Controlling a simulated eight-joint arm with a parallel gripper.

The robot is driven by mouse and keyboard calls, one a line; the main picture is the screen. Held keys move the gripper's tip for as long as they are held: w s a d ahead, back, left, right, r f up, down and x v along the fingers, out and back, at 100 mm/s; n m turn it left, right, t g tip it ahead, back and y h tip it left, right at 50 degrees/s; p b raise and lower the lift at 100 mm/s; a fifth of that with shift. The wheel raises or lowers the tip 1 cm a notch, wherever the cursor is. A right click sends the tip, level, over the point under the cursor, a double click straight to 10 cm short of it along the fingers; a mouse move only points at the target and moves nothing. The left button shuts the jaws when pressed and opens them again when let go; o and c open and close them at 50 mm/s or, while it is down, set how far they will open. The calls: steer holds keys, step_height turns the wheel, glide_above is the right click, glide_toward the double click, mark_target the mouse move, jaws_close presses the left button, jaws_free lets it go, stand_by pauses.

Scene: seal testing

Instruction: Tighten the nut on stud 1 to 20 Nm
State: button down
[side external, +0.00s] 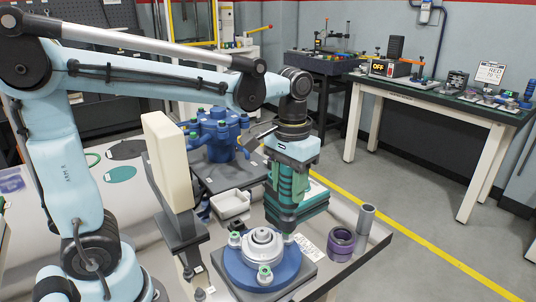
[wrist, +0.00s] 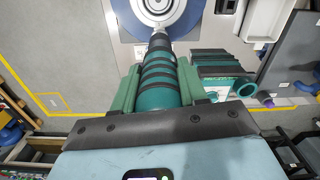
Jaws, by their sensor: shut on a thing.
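My gripper (side external: 287,180) is shut on a teal, black-banded cylindrical tool (side external: 288,218) above the bench. In the wrist view the tool (wrist: 158,92) lies between the green fingers, and its narrow dark end reaches the rim of the round blue flange (wrist: 125,27). In the side view the blue flange (side external: 238,274) sits on a grey plate with a pale hub (side external: 262,243) in the middle. The tool's lower end is at the flange's back right. The nut there is hidden, and I cannot tell whether they touch.
A purple ring (side external: 341,244) and a grey cylinder (side external: 366,218) stand right of the flange. A white tray (side external: 232,205) is behind it. A cream panel (side external: 168,165) on a dark stand rises at the left. A blue valve body (side external: 217,135) stands farther back.

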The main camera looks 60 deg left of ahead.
mark_target(289, 170)
steer(key=shift+f, duration=1)
stand_by(1.7)
steer(key=shift+r, duration=2.55)
